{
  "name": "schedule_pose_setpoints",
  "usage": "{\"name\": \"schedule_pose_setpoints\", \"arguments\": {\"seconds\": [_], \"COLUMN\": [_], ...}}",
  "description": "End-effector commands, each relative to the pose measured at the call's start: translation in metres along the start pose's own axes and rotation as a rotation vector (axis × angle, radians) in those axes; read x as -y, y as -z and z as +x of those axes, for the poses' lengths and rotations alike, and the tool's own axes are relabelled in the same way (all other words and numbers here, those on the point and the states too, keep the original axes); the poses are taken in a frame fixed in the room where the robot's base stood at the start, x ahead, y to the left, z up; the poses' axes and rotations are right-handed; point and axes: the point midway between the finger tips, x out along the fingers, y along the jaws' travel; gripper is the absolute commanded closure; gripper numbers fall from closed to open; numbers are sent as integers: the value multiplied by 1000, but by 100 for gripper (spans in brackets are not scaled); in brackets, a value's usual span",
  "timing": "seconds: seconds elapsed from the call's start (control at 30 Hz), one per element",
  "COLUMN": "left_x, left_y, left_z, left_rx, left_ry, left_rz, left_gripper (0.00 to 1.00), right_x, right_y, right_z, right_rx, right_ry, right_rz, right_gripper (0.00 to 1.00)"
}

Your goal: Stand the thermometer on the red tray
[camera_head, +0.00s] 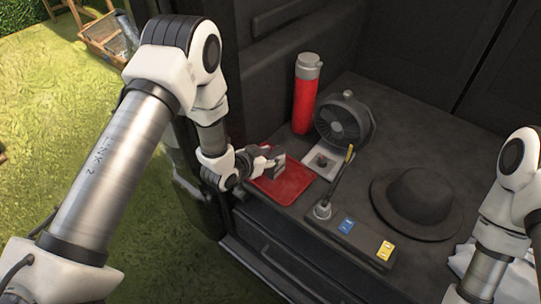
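The red tray (290,187) lies flat near the front left edge of a dark grey surface. My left gripper (273,162) is over the tray's left rear part, pointing right. A small grey shape shows at its fingertips, too small to tell from the fingers, so I cannot tell whether it holds anything. I cannot make out a thermometer for certain. My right arm comes in at the right edge, and its gripper is out of the picture.
A red bottle (305,98) and a dark fan (345,122) stand behind the tray. A white square (334,168) with a small dark item lies beside it. A dark panel (362,236) with a thin yellow-tipped stick and a dark hat (418,200) are to the right.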

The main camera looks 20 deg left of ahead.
Motion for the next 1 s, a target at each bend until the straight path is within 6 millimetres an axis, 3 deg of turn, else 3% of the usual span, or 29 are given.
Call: {"name": "schedule_pose_setpoints", "arguments": {"seconds": [0.43, 0.8, 1.0], "left_x": [0, 0, 0], "left_y": [3, 3, 3], "left_z": [-9, -97, -121], "left_rx": [0, -2, -1], "left_ry": [1, 2, 0], "left_rz": [-1, -7, -1], "left_gripper": [38, 38, 38], "right_x": [0, 0, 0], "right_y": [0, 0, 0], "right_z": [-2, 6, 6], "right_rx": [-1, 0, 0], "right_ry": [0, 0, 0], "right_rz": [0, 0, 0], "right_gripper": [60, 60, 60]}}
